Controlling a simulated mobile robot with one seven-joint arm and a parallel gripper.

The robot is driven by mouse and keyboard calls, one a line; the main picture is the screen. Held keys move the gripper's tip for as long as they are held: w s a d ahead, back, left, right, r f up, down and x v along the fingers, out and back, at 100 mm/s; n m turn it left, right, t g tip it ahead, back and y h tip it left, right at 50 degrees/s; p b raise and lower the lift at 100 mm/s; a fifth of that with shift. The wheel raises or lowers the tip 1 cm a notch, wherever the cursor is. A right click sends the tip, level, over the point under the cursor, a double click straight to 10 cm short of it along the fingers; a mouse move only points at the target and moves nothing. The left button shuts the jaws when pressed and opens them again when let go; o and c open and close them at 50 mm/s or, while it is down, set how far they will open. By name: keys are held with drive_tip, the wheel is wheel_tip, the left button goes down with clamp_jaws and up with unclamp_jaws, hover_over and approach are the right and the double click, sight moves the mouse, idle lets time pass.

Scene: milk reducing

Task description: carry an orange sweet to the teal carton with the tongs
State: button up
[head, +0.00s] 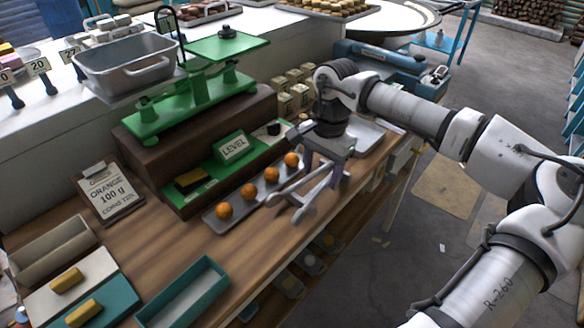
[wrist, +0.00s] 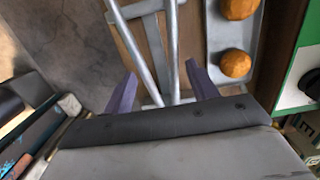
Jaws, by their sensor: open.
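Several round orange sweets (head: 272,174) lie in a row in a narrow grey metal tray (head: 208,217) on the wooden bench; two of them (wrist: 235,64) show in the wrist view. The grey metal tongs (head: 315,191) lie beside the tray, with their arms spread apart. My gripper (head: 331,180) is open above the tongs. In the wrist view its fingers (wrist: 162,77) stand on either side of the tongs' arms (wrist: 172,55), with gaps visible. The open teal carton (head: 187,297) stands at the front of the bench and looks empty.
A green balance scale (head: 190,108) with a metal pan stands on a brown block behind the tray. An order card (head: 108,192), a grey open box (head: 53,246) and yellow blocks (head: 84,313) are at left. Small tins (head: 283,103) stand behind my gripper.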

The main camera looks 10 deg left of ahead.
drive_tip(key=shift+f, duration=0.35)
drive_tip(key=c, duration=0.7)
wheel_tip(320, 180, up, 12)
drive_tip(key=p, duration=0.7)
